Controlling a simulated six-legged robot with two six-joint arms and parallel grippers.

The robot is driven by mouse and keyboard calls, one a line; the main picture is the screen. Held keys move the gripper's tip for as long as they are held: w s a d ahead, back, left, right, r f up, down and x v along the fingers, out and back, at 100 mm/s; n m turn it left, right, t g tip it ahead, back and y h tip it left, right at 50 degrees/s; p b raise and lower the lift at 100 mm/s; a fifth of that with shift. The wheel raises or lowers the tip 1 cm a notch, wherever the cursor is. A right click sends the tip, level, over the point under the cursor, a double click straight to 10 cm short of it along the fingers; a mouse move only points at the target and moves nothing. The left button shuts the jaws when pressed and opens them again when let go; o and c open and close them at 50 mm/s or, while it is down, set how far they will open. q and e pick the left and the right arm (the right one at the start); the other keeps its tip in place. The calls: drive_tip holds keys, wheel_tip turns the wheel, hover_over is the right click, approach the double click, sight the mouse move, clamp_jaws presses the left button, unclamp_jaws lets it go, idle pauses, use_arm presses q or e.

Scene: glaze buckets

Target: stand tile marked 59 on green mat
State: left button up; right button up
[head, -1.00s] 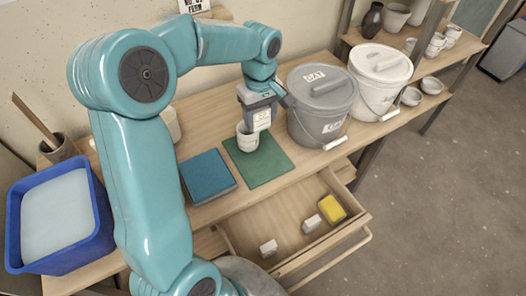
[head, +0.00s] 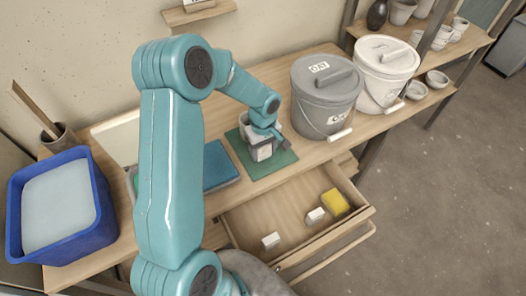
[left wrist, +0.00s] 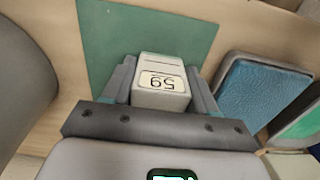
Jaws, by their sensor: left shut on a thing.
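My left gripper (head: 263,146) is down over the green mat (head: 286,161) in the head view. In the left wrist view its two fingers (left wrist: 160,97) are shut on a pale block-shaped tile marked 59 (left wrist: 161,80), with the number upside down in the picture. The green mat (left wrist: 115,40) shows behind the tile there. The tile is low over the mat; I cannot tell whether its base touches it. The gripper and arm hide part of the mat in the head view. My right gripper is not in view.
A blue pad (head: 220,165) lies left of the mat, a grey lidded bucket (head: 325,98) to its right, a white bucket (head: 383,75) beyond. The open drawer (head: 240,222) below holds small white blocks and a yellow one. A blue tub (head: 60,232) stands far left.

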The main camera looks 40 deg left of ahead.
use_arm(q)
drive_tip(key=shift+w+f, duration=0.1)
drive_tip(key=shift+f, duration=0.75)
drive_tip(key=o, duration=1.1)
drive_tip(key=shift+f, duration=0.1)
drive_tip(key=shift+o, duration=0.2)
